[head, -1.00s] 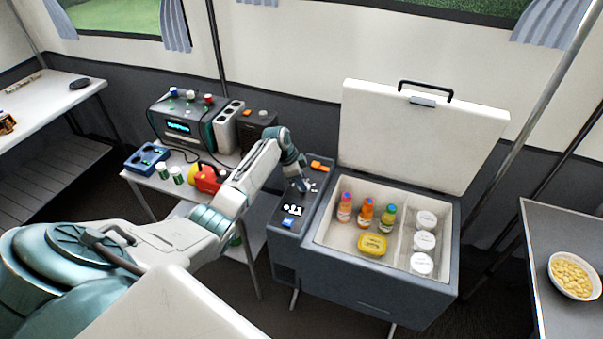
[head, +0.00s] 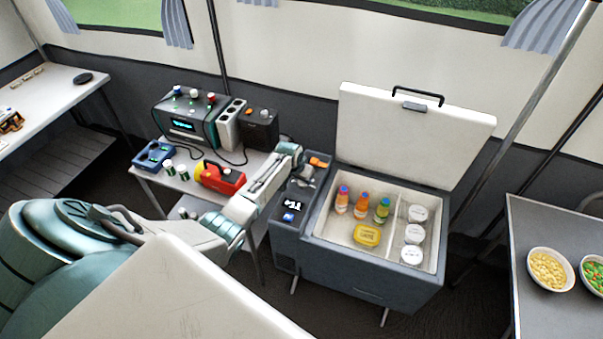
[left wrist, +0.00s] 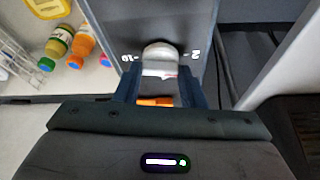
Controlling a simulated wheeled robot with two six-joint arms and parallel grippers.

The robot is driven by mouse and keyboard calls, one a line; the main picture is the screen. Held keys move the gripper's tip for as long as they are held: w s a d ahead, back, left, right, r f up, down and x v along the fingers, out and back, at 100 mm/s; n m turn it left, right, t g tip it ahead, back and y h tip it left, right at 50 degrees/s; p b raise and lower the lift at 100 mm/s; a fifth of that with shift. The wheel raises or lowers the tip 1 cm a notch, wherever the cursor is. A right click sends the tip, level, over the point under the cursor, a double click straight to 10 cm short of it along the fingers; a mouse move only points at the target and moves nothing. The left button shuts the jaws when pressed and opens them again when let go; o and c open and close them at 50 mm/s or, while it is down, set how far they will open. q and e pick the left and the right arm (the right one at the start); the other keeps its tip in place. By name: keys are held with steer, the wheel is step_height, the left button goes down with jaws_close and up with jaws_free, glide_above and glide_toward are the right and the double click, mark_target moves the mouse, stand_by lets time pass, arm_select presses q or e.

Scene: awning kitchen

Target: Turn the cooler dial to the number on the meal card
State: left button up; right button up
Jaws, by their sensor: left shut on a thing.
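The open cooler (head: 375,268) stands right of centre in the head view, with a dark control panel along its left side. The cooler dial (left wrist: 160,58) is a pale, rounded knob in the left wrist view, with white numbers on the panel to either side; I make out a 10 on the left and perhaps a 2 on the right. My left gripper (head: 306,180) is over the panel and shut on the dial, its dark fingers on both sides of it. A small display (head: 290,206) on the panel shows white digits too small to read surely. I cannot make out a meal card.
Bottles, a yellow tub (head: 367,235) and white-lidded jars (head: 415,234) sit inside the cooler. An orange part (head: 319,162) is at the panel's far end. A side table with devices and a red item (head: 220,178) stands left. Bowls (head: 548,268) stand far right.

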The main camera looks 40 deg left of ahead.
arm_select(q)
steer(key=shift+r+n+y+p, duration=0.1)
steer(key=shift+n+y+p, duration=0.35)
steer(key=shift+n, duration=0.65)
steer(key=o, duration=1)
steer(key=v, duration=1)
steer(key=shift+s+d+r+b, duration=0.15)
steer(key=shift+s+r+b, duration=0.05)
steer(key=shift+r+b, duration=0.15)
